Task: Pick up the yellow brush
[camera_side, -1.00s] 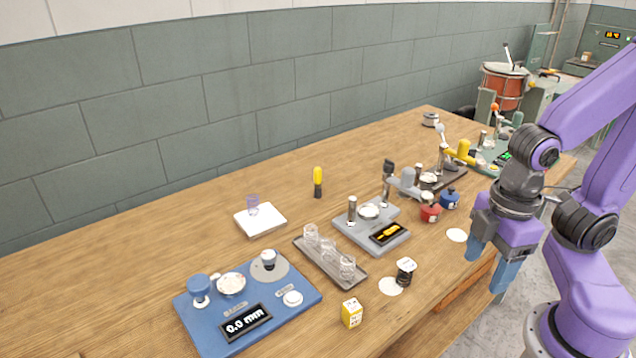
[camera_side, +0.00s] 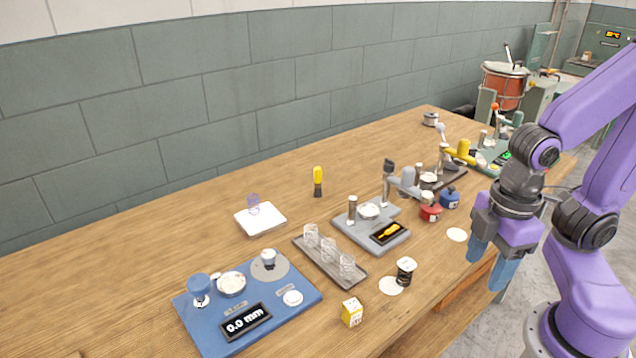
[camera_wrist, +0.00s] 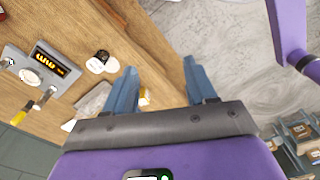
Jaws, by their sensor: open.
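The yellow brush (camera_side: 318,181) stands upright on the wooden table toward the wall, with a yellow upper part and a dark lower part. My gripper (camera_side: 490,262) is at the right, by the table's front edge, far from the brush. Its two blue fingers point down, apart and empty. In the wrist view my gripper (camera_wrist: 159,67) shows a wide gap over the floor and table edge. A small yellow thing at the left of that view may be the brush, but I cannot tell.
Between gripper and brush stand a grey device (camera_side: 350,235) with a screen, a tray (camera_side: 347,277) of glasses, and red (camera_side: 430,213) and blue (camera_side: 449,200) pots. A blue device (camera_side: 215,335), yellow box (camera_side: 352,313) and white pad (camera_side: 262,226) are further left. Table around the brush is clear.

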